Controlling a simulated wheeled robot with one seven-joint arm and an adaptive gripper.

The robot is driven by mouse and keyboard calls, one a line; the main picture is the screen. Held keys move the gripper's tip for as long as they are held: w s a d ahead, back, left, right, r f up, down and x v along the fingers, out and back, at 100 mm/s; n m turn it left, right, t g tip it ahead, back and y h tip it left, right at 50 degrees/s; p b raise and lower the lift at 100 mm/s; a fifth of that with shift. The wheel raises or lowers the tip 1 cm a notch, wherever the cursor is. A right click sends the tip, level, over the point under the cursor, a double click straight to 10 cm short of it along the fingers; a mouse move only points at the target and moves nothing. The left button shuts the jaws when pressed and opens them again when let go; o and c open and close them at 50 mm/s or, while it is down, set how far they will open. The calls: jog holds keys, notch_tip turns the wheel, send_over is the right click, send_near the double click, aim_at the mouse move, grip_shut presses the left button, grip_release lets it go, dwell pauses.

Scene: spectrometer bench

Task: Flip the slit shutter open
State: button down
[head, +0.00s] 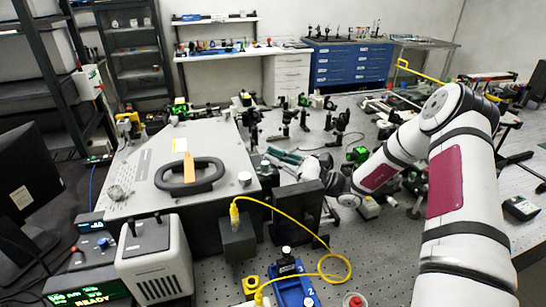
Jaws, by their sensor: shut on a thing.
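The spectrometer is the large grey box (210,150) at left centre, with a black ring handle (190,175) and an orange tag on its lid. My arm reaches in from the right, and its end, my gripper (290,168), is low beside the spectrometer's right side. The gripper is small and partly hidden behind a dark upright block (297,212). It is shut, apparently on the slit shutter at the spectrometer's side. The shutter and the fingertips cannot be made out clearly, nor can how far open the shutter is.
A yellow fibre cable (290,218) loops from a dark box (237,238) to a blue stage (292,285) in front. A grey unit (155,262) and a lit display (88,290) stand front left. Many optics mounts crowd the perforated bench behind and right.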

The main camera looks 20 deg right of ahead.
jog(key=shift+s+f+n+y, duration=0.15)
jog(key=shift+n+y, duration=0.25)
jog(key=shift+n, duration=0.2)
jog(key=c, duration=1.9)
grip_release()
jog(key=shift+c, duration=0.2)
jog(key=shift+d, duration=0.1)
jog(key=s+d+f, duration=0.1)
jog(key=s+d, duration=0.6)
jog(key=d, duration=0.6)
jog(key=shift+f, duration=0.1)
